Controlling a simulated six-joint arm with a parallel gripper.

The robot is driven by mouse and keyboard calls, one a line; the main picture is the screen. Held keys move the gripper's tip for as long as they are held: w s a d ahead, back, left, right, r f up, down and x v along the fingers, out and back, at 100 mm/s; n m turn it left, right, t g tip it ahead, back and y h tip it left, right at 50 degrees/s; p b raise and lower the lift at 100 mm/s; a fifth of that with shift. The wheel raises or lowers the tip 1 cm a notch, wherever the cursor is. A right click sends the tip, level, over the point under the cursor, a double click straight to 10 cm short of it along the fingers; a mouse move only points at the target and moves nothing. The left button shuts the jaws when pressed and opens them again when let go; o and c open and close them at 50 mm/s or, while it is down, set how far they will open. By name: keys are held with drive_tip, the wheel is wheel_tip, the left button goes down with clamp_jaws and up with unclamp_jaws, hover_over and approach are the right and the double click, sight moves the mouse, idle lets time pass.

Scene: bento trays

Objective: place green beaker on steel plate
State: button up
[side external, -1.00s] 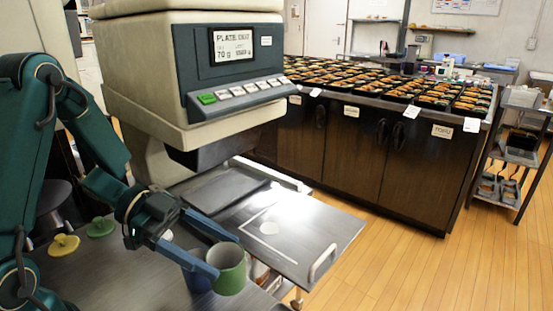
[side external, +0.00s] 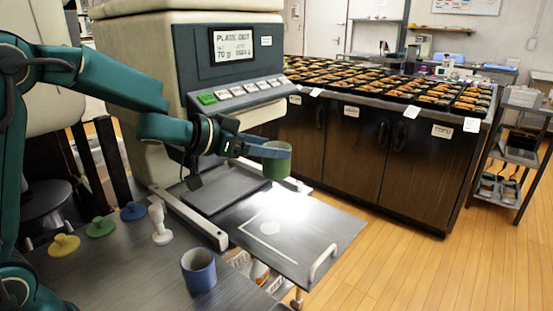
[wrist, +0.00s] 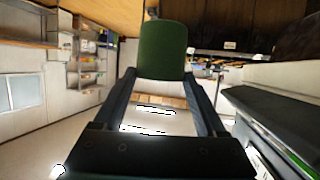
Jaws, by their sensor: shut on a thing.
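The green beaker (side external: 277,160) is held in my gripper (side external: 270,152), above the steel plate. In the wrist view the green beaker (wrist: 163,52) sits between the two finger ends of my gripper (wrist: 163,75). The steel plate (side external: 315,225) is pulled out of the machine on a slide, with a handle at its front right. It has white corner marks and a pale round spot, and nothing stands on it. The beaker is clear of the plate, over its far part.
A blue cup (side external: 198,272) stands on the bench (side external: 110,280). Yellow (side external: 63,246), green (side external: 100,228) and blue (side external: 133,212) lids and a white stamp-like piece (side external: 159,225) stand at the bench's left. The machine's panel (side external: 235,55) overhangs behind my gripper.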

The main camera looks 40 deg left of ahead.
drive_tip(key=w+a+f+n+y, duration=0.2)
drive_tip(key=w+a+n+y, duration=0.1)
drive_tip(key=a+n+y, duration=0.1)
drive_tip(key=shift+a+n+y, duration=0.3)
drive_tip(key=shift+a+y, duration=0.4)
drive_tip(key=shift+a, duration=0.3)
drive_tip(key=a+f+n+y, duration=0.1)
drive_tip(key=a+f+n+g+y, duration=0.1)
drive_tip(key=a+f+y, duration=0.1)
drive_tip(key=a+f+n+y, duration=0.1)
drive_tip(key=a+n, duration=0.1)
drive_tip(key=shift+s+f, duration=0.25)
drive_tip(key=n+g+y, duration=0.3)
drive_tip(key=y, duration=0.1)
hover_over(270, 234)
wheel_tip(270, 234, down, 12)
drive_tip(key=r, duration=0.1)
drive_tip(key=shift+f, duration=2.3)
